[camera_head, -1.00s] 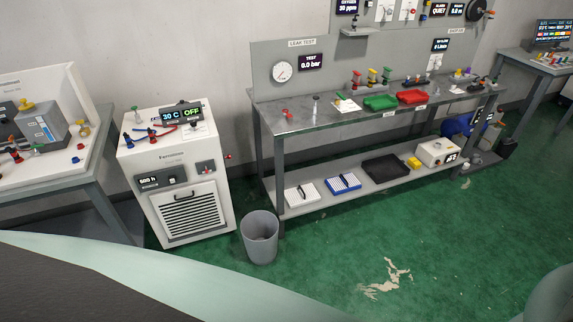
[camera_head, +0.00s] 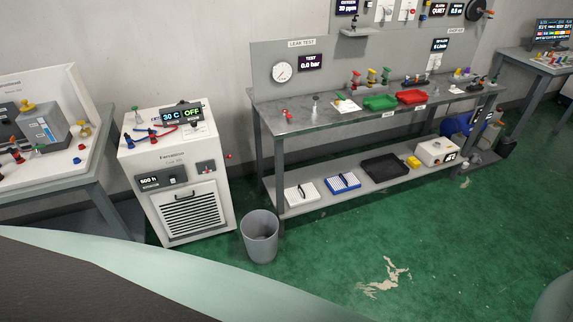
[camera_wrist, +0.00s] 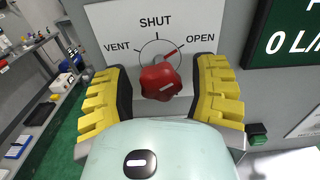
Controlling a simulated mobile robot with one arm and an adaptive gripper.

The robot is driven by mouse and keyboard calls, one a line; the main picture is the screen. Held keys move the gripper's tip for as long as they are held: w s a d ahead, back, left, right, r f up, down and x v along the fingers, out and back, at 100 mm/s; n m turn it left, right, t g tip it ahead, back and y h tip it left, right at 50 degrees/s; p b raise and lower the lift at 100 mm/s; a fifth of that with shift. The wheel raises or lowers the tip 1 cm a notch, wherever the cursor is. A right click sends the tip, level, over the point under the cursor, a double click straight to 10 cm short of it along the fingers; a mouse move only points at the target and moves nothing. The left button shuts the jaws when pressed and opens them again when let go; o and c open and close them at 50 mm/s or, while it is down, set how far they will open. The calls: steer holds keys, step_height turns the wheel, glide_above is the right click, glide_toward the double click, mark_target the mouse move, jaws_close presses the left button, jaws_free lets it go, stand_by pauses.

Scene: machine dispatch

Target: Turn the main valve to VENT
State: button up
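The main valve's red knob (camera_wrist: 161,82) shows in the wrist view, in front of a white dial plate (camera_wrist: 110,22). The plate reads VENT at left, SHUT at top and OPEN at right. The knob's red pointer is angled up and right, toward OPEN. My gripper (camera_wrist: 162,92) has its yellow fingers on either side of the knob, with a visible gap at each side. It is open and holds nothing. Part of the dial's lower arc is hidden behind the knob. My gripper and the main valve's knob cannot be made out in the head view.
A dark display (camera_wrist: 290,32) is right of the dial, with a green-topped black piece (camera_wrist: 257,134) below it. The head view shows a leak test bench (camera_head: 330,118), a white machine (camera_head: 175,165) and a grey bin (camera_head: 259,240). Green floor in front is open.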

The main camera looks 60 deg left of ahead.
jaws_close()
